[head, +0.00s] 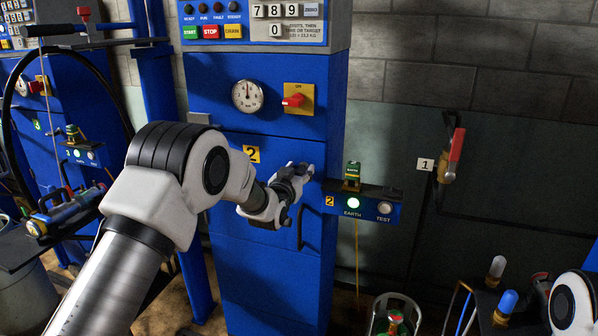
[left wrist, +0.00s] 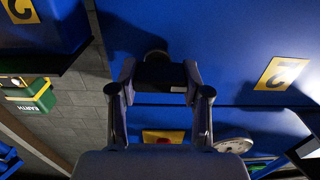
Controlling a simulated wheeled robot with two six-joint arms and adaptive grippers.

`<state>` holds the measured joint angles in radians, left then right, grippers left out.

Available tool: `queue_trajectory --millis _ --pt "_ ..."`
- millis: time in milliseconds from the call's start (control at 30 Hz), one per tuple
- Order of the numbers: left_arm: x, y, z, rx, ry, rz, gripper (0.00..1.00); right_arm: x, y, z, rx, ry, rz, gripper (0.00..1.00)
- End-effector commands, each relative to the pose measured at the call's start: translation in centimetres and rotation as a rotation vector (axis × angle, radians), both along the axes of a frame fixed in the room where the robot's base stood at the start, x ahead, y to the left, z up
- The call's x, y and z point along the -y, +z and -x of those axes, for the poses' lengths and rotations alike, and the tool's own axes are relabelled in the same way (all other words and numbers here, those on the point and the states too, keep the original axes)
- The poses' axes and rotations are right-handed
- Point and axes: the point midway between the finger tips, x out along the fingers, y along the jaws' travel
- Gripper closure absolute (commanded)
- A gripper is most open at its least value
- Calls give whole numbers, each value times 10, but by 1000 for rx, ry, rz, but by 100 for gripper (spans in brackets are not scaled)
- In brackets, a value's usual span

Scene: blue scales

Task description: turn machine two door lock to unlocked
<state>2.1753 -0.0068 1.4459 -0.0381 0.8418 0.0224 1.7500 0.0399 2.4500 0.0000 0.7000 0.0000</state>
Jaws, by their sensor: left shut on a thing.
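The machine two cabinet (head: 262,255) is blue, with a yellow "2" label (head: 251,154) on its lower door. My left gripper (head: 305,171) is at the upper right of this door, by its edge. In the left wrist view the gripper (left wrist: 156,80) is shut on a dark round piece (left wrist: 155,56) against the blue door, which I take to be the door lock. The fingers hide most of the lock, and its turned position cannot be read. The lower door looks closed, with a dark vertical handle (head: 301,228) below my gripper. My right gripper does not show.
The earth/test box (head: 380,209) juts out just right of my left gripper. A red switch on a yellow plate (head: 299,99) and a round gauge (head: 247,95) sit above. A red-handled lever (head: 455,153) hangs on the wall. A trolley with tools stands at lower right.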

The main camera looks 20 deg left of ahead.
Motion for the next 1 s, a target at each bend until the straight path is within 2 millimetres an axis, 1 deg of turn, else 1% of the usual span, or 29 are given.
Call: queue_trajectory --millis 167,367,567,1000 --pt "0 0 0 2 0 -38 87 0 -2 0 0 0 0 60" --pt "1 -1 0 6 0 -141 87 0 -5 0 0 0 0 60" --pt "1 -1 0 11 -1 -303 87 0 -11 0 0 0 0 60" --pt "3 0 0 24 -1 -720 87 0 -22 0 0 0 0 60"
